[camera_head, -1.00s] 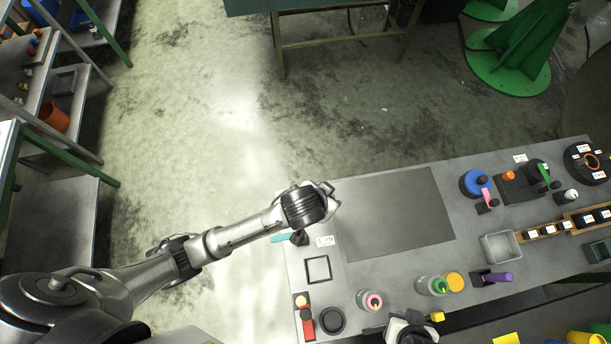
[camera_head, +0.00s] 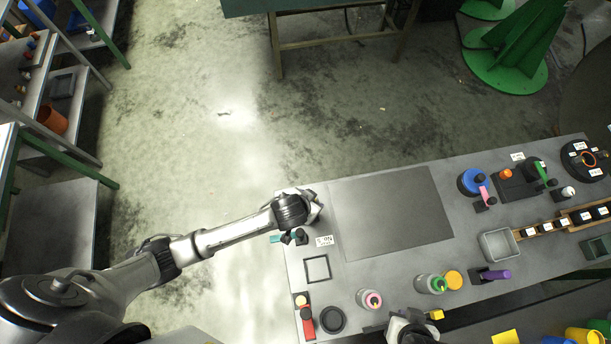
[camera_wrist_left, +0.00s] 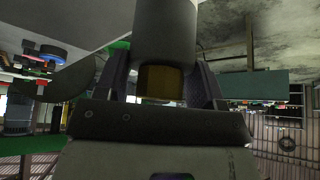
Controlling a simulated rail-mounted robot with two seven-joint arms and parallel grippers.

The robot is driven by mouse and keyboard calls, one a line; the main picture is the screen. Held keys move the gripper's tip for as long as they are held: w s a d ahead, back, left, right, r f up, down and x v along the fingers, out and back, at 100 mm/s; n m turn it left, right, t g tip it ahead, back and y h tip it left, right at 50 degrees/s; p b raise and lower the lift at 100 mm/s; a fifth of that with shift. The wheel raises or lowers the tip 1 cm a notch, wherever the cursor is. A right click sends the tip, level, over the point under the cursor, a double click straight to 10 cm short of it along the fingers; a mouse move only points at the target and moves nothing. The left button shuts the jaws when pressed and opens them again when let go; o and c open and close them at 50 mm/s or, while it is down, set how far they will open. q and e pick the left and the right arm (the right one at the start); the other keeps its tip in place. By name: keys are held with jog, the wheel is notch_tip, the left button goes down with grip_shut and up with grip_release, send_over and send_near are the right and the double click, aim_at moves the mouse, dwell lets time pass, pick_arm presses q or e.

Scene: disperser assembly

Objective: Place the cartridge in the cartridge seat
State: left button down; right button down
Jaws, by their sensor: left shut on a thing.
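My left arm comes in from the left, and its gripper (camera_head: 296,238) is over the table's left edge, small and partly hidden under the wrist. In the left wrist view its fingers (camera_wrist_left: 165,88) are shut on a dark grey cylinder (camera_wrist_left: 165,30) with a yellow-brown part between them. I take this for the cartridge, but its far end is out of view. A teal piece (camera_head: 277,239) shows beside the left gripper. My right gripper (camera_head: 412,328) is at the bottom edge, beside a small yellow block (camera_head: 436,314); its jaws are unclear. I cannot tell which part is the cartridge seat.
The table (camera_head: 345,275) holds a square black frame (camera_head: 317,268), a black ring (camera_head: 332,320), a red part (camera_head: 307,323) and a pink-topped jar (camera_head: 369,299). A green-topped jar (camera_head: 430,284) and a grey bin (camera_head: 499,245) stand further right. The dark mat (camera_head: 393,212) is clear.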

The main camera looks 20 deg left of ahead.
pick_arm(q)
jog(key=shift+w+a+f, duration=0.3)
jog(key=shift+w+a, duration=0.05)
jog(key=shift+a, duration=0.3)
jog(key=shift+f, duration=2.2)
jog(key=shift+c, duration=1.1)
grip_release()
jog(key=v, duration=1.2)
jog(key=s+a+r+g, duration=0.1)
jog(key=s+a+r, duration=0.1)
jog(key=s+a, duration=0.2)
jog(key=s+a+r+g+y, duration=0.1)
jog(key=s+a, duration=0.3)
jog(key=s, duration=0.5)
jog(key=shift+s+a+r+n+p, duration=0.25)
jog(key=shift+r+n+p, duration=0.1)
jog(key=shift+r, duration=0.35)
